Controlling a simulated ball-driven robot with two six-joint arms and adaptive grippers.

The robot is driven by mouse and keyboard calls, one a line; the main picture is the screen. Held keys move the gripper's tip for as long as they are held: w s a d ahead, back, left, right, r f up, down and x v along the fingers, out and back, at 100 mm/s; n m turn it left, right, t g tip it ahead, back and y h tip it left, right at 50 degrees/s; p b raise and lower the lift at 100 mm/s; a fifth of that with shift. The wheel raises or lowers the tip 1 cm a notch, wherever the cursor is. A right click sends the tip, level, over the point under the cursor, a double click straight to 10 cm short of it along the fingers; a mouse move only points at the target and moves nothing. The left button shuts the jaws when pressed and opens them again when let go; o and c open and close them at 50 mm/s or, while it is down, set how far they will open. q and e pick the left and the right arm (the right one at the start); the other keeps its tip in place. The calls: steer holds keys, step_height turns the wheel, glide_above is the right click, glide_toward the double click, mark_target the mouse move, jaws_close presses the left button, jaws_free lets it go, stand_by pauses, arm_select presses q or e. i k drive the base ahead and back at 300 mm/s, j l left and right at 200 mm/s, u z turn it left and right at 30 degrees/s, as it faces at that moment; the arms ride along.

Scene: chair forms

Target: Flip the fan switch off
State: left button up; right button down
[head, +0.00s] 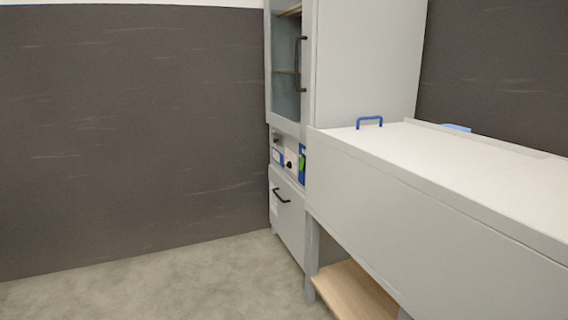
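A narrow control panel (293,154) sits on the tall grey cabinet, between its upper glass door and its lower door. The panel is small and seen at a steep angle. I cannot tell which part is the fan switch, or its position. Neither of my grippers is in view.
The cabinet's glass door (287,70) and lower door (286,215) look shut. The floor (190,280) at left is clear.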

mark_target(302, 159)
steer(key=i+j, duration=0.65)
steer(key=j, duration=0.3)
steer(key=i+j, duration=0.7)
steer(key=j, duration=0.25)
steer(key=i+j, duration=0.3)
steer(key=j, duration=0.15)
steer(key=i+j+z, duration=0.1)
steer(key=i+j, duration=0.25)
steer(key=j, duration=0.1)
